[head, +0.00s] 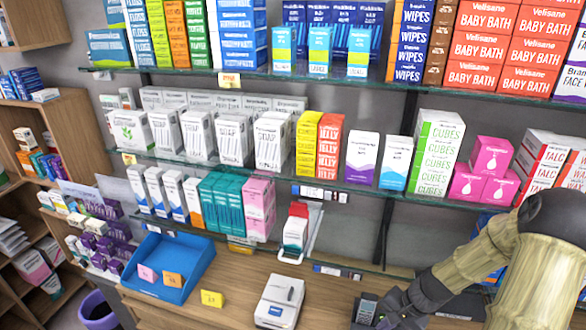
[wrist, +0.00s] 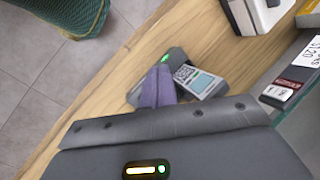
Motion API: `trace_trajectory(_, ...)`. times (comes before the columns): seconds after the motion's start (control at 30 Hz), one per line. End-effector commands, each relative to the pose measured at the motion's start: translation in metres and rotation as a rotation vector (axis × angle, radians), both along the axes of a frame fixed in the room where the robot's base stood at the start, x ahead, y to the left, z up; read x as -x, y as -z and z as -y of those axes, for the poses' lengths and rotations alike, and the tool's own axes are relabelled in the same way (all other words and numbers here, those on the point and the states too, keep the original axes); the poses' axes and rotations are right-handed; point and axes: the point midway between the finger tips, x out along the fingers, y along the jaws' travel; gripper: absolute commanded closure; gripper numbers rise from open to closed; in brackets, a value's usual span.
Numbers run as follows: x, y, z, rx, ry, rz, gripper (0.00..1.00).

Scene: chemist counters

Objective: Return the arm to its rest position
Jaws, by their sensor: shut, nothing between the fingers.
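My arm comes in at the lower right of the head view, with its dark wrist end (head: 402,306) low over the wooden counter. My gripper (wrist: 159,75) shows in the wrist view as two purplish fingers, shut together with nothing between them. The fingers point toward a grey card terminal (wrist: 197,82) with a screen and keys, and overlap it in the picture. I cannot tell whether they touch it. In the head view the terminal (head: 367,308) is partly cut off at the bottom edge, beside my wrist.
A white device (head: 279,302) stands on the wooden counter (head: 225,272), left of my arm. A blue tray (head: 185,285) holds small pink and orange cards. Glass shelves (head: 345,187) packed with boxes rise behind, close to my arm. Pink boxes (head: 491,156) sit just above it.

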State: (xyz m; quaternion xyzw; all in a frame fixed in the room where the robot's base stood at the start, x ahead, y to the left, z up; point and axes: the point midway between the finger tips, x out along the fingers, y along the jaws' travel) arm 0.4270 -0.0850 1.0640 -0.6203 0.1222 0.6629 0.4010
Motion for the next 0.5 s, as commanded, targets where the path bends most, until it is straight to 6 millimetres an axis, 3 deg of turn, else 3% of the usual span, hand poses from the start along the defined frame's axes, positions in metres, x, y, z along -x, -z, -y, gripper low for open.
trace_trajectory(0.5, 0.043, -0.078, -0.058, 0.374, -0.503, 0.141, 1.0)
